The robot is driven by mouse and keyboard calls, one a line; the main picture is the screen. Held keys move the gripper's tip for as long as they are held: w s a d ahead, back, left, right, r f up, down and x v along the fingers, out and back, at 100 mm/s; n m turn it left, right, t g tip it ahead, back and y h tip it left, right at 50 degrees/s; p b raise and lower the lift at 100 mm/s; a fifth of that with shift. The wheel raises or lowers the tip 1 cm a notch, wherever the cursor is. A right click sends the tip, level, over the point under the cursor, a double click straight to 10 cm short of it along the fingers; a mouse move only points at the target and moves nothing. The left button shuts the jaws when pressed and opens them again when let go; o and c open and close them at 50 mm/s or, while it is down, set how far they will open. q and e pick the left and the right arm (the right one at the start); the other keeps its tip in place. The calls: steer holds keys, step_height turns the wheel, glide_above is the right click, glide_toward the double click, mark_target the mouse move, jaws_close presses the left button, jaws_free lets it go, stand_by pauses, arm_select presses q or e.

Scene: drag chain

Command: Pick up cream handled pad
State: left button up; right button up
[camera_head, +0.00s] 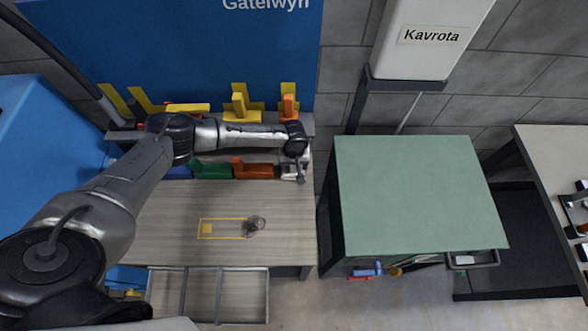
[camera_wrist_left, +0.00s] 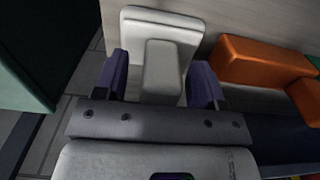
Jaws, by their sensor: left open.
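The cream handled pad (camera_wrist_left: 161,28) shows in the left wrist view as a pale plate with a raised block-shaped handle (camera_wrist_left: 162,70). In the head view the pad (camera_head: 289,171) sits at the right end of a row of coloured blocks on the wooden bench, partly covered by my gripper. My left gripper (camera_head: 302,172) is at the pad. In the left wrist view its two dark purple fingers (camera_wrist_left: 158,82) are open, one on each side of the handle, with small gaps visible. My right gripper is not in view.
An orange block (camera_head: 254,169) and a green block (camera_head: 212,169) stand left of the pad. Yellow and orange pieces (camera_head: 240,106) stand on a shelf behind. A green-topped cabinet (camera_head: 410,190) stands right across a gap.

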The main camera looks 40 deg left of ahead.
arm_select(q)
steer(key=shift+f, duration=0.4)
steer(key=c, duration=1)
